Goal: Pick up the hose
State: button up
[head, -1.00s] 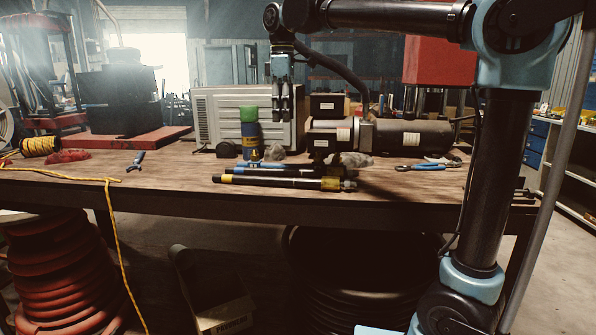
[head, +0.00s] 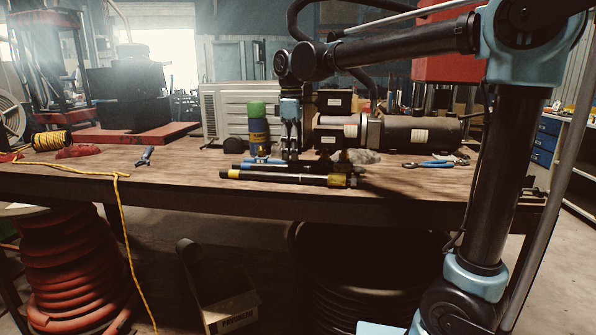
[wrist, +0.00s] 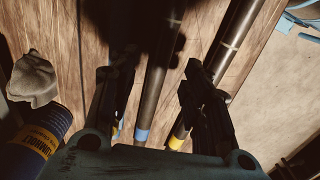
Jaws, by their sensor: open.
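Black hoses lie side by side near the front edge of the workbench. The front hose (head: 285,178) has yellow bands near its ends; a second hose (head: 305,167) lies just behind it. My gripper (head: 291,150) points down over the hoses, with its fingertips just above or behind the rear hose; contact cannot be told. In the wrist view my gripper (wrist: 160,70) is open, and a hose with a blue band (wrist: 155,85) runs between the fingers. The yellow-banded hose (wrist: 233,40) passes partly behind the right finger. A dark blur hides part of the top.
A green-capped blue can (head: 258,130) stands left of my gripper. Black cylindrical machinery (head: 420,134) is behind and right. Blue-handled pliers (head: 437,163) lie at right, smaller pliers (head: 145,156) at left. The workbench (head: 185,180) is clear left of the hoses.

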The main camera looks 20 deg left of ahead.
aim_at(290, 168)
jog(key=f, duration=0.4)
jog(key=shift+a+f, duration=0.25)
jog(key=shift+f, duration=0.15)
grip_shut()
